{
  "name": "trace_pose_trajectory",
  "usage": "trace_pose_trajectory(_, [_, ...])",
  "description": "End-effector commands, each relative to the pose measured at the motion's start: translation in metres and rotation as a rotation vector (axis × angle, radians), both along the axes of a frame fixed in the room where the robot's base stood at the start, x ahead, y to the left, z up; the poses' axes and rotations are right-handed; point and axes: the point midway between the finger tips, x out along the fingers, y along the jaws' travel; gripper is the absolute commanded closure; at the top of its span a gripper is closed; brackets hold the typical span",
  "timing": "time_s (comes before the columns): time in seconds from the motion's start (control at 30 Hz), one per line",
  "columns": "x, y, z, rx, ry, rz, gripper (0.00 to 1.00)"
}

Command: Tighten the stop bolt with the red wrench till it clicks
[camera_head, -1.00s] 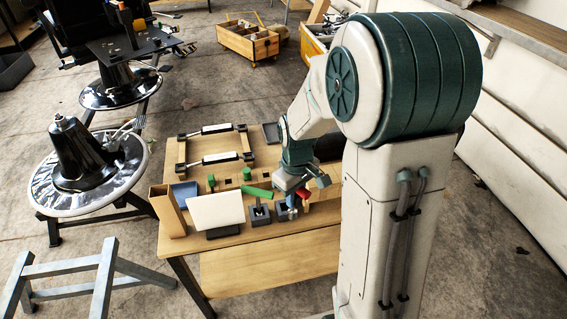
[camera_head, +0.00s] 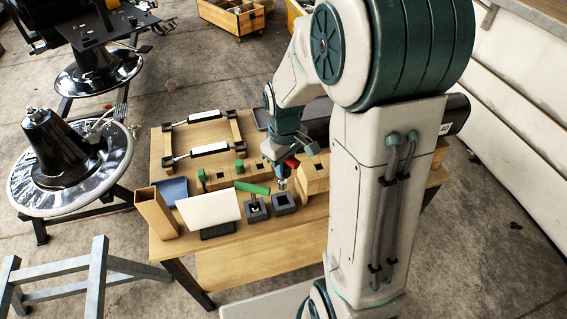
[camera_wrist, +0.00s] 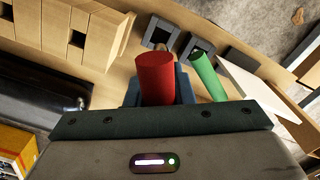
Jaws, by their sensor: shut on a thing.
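The red wrench shows as a red handle (camera_head: 291,162) in the head view and a large red cylinder (camera_wrist: 154,76) in the wrist view. My gripper (camera_head: 283,172) is shut on this handle; the dark fingers stand on both sides of it in the wrist view (camera_wrist: 158,92). The wrench's metal end (camera_head: 282,184) hangs above and just behind an empty grey square holder (camera_head: 284,203). I cannot make out the stop bolt for certain.
A wooden block row with square holes (camera_head: 221,180) and green pegs (camera_head: 239,166) runs behind the holders. A larger wooden block (camera_head: 315,178) stands right of my gripper. A white panel (camera_head: 208,208) and an upright wooden piece (camera_head: 156,213) stand front left. A frame (camera_head: 201,148) lies behind.

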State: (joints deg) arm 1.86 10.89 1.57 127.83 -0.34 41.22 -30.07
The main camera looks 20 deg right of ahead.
Motion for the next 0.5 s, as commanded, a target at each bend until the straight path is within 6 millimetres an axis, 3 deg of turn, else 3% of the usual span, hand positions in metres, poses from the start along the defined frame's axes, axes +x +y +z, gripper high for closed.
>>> trace_pose_trajectory(0.5, [-0.001,-0.001,-0.029,0.001,-0.002,0.0,1.0])
